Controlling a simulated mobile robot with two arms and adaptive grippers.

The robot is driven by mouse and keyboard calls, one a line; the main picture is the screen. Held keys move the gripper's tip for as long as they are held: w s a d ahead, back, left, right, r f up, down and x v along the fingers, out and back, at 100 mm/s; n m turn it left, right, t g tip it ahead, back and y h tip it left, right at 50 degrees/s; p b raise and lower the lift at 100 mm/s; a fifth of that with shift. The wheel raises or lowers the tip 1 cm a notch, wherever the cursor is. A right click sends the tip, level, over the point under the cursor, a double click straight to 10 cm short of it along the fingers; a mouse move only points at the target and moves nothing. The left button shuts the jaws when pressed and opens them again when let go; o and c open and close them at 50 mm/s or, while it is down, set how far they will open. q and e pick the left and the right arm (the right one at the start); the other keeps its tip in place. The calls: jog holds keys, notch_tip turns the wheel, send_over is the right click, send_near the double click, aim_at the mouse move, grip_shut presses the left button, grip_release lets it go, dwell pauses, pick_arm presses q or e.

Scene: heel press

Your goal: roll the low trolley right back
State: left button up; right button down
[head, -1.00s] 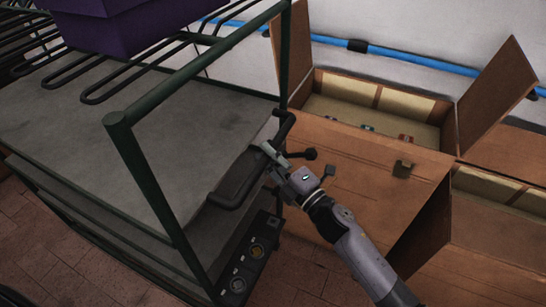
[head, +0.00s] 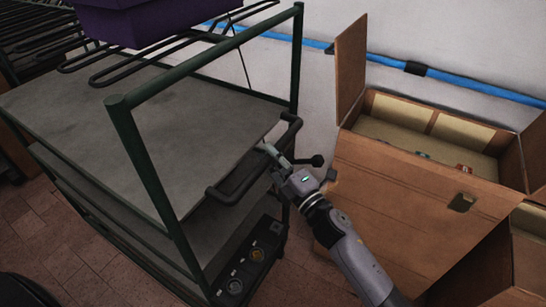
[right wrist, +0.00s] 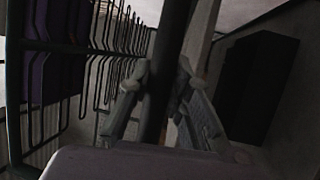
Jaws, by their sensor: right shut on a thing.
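The low trolley has a dark green tube frame (head: 145,165) and grey shelves (head: 130,125); it fills the left and middle of the head view. A black bar handle (head: 235,185) juts from its near right end. My right gripper (head: 274,158) is shut on this handle near its far end. In the right wrist view the dark handle bar (right wrist: 165,65) passes between the two fingers of my right gripper (right wrist: 160,80). The fingers hide part of the bar. My left gripper is in neither view.
Another crate (head: 525,260) is at lower right. A blue pipe (head: 480,87) runs along the white wall behind. A purple box (head: 150,20) sits above the trolley. Brick floor (head: 90,265) shows at lower left.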

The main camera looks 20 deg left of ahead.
jog(key=c, duration=1.9)
grip_release()
jog(key=o, duration=0.5)
jog(key=shift+a, duration=0.25)
jog(key=shift+c, duration=0.2)
jog(key=shift+d, duration=0.1)
jog(key=v, duration=1.2)
jog(key=shift+f, duration=0.1)
